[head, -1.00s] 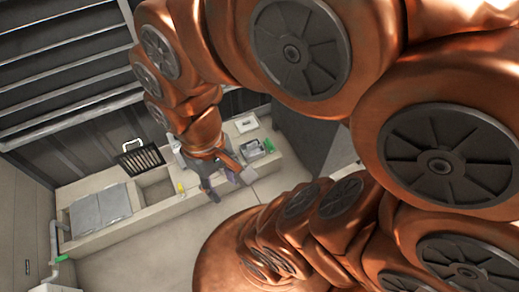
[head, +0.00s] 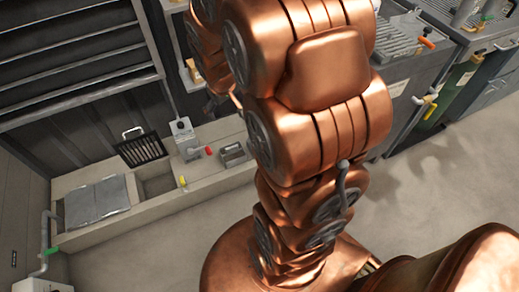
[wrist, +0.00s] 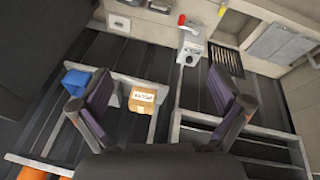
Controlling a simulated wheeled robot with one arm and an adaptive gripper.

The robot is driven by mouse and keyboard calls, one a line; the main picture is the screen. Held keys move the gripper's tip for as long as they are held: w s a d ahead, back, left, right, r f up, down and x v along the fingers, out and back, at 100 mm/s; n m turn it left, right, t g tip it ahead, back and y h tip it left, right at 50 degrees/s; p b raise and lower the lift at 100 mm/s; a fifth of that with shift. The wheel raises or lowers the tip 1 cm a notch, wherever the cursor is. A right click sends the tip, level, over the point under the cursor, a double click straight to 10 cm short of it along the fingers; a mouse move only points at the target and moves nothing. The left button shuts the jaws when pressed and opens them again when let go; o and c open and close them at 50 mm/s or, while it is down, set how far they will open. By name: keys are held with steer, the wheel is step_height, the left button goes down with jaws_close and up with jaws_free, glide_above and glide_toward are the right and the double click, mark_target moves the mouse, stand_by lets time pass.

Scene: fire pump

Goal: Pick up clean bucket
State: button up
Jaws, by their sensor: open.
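My gripper (wrist: 160,88) is open in the wrist view, its two dark fingers wide apart with nothing between them. A blue object (wrist: 75,82) sits on a shelf at the left, partly hidden behind the left finger. It may be the bucket, but it is too small and covered to tell. A brown cardboard box (wrist: 143,98) with a white label lies beyond the fingers, to the right of the blue object. In the head view my copper arm hides most of the middle, and I cannot make out the gripper there clearly.
A long pale sink counter (head: 155,205) runs along the back wall. The floor between is clear.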

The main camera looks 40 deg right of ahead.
steer(key=w+d+f+t+b, duration=0.2)
steer(key=w+d+f+b, duration=0.3)
steer(key=f, duration=0.5)
steer(key=w+d+f+t+b, duration=0.2)
steer(key=w+d+f+b, duration=0.15)
steer(key=d+f, duration=0.45)
steer(key=w+d+f+t+b, duration=0.2)
steer(key=w+d+f+b, duration=0.3)
steer(key=f, duration=0.6)
steer(key=s+d+f+m+t+h+b, duration=0.1)
steer(key=s+d+f+t+b, duration=0.2)
steer(key=f, duration=0.6)
steer(key=s+d+f+m+t+h+b, duration=0.1)
steer(key=s+d+f+t+b, duration=0.1)
steer(key=f+b, duration=0.45)
steer(key=s+d+f+m+t+h+b, duration=0.1)
steer(key=s+d+f+t+b, duration=0.15)
steer(key=f, duration=0.75)
steer(key=shift+t, duration=0.25)
steer(key=shift+a+f+b+x, duration=0.15)
steer(key=shift+b+x, duration=0.45)
steer(key=shift+x, duration=0.75)
steer(key=shift+f+b+x, duration=0.2)
steer(key=shift+b+x, duration=0.45)
steer(key=shift+x, duration=0.65)
steer(key=shift+a+f+b+x, duration=0.15)
steer(key=shift+b+x, duration=0.45)
steer(key=shift+x, duration=0.75)
steer(key=shift+d, duration=0.15)
steer(key=c, duration=1.8)
